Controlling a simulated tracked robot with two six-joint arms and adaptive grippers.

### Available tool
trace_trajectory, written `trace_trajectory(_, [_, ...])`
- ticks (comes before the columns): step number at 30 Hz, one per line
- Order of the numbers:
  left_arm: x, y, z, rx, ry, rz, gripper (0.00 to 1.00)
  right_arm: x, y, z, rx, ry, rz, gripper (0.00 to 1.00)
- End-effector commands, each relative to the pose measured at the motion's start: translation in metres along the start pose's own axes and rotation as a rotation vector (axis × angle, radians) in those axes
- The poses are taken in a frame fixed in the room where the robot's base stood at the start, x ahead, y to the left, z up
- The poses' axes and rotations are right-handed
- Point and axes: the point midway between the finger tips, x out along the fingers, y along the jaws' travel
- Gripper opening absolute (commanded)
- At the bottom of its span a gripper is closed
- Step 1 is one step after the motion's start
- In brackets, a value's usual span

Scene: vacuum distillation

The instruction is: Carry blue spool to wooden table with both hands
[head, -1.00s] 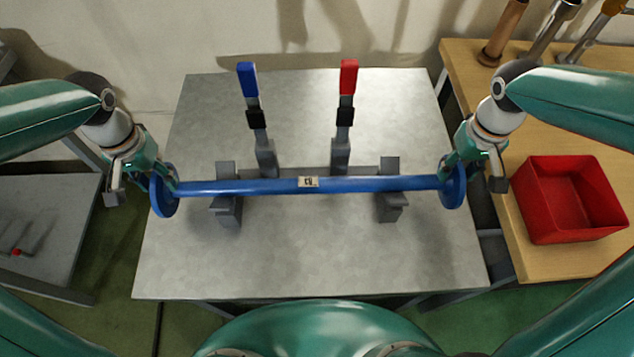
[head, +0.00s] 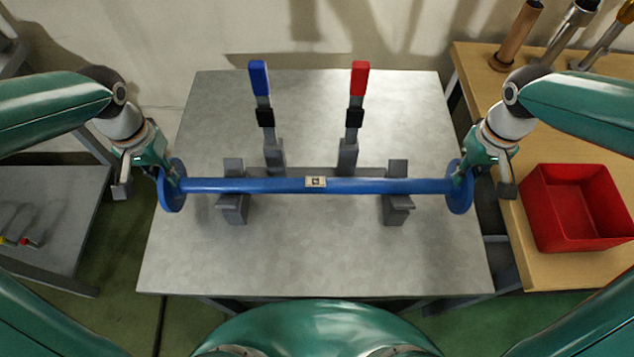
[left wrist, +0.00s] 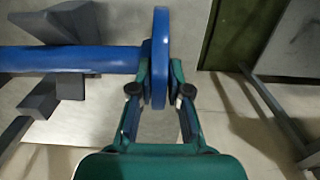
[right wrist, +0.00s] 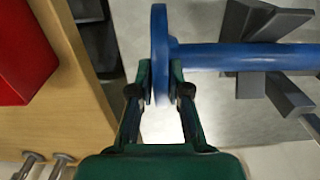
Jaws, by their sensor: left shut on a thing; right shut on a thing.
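The blue spool (head: 260,186) is a long blue bar with a round flange at each end and a small label in the middle. It lies level across two grey V-shaped supports on the metal table (head: 315,260). I cannot tell whether it touches them. My left gripper (head: 167,168) is shut on the left flange, whose edge sits between the fingers in the left wrist view (left wrist: 160,60). My right gripper (head: 466,168) is shut on the right flange, which also shows in the right wrist view (right wrist: 159,55). The wooden table (head: 525,125) stands to the right.
A blue-handled lever (head: 260,80) and a red-handled lever (head: 359,80) stand behind the bar. A red bin (head: 575,205) sits on the wooden table, with several upright tools at its back. Another grey table (head: 45,210) is at the left.

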Motion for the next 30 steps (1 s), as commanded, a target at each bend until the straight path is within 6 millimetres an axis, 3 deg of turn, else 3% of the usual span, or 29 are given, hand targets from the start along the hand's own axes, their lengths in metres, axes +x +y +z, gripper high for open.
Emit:
trace_trajectory(11, [-0.018, -0.001, -0.002, -0.001, 0.008, -0.001, 0.00, -0.017, 0.000, -0.001, 0.000, 0.005, 0.000, 0.00])
trace_trajectory(30, [-0.079, -0.001, -0.002, -0.002, 0.008, -0.001, 0.00, -0.079, 0.000, -0.001, 0.000, 0.005, 0.000, 0.00])
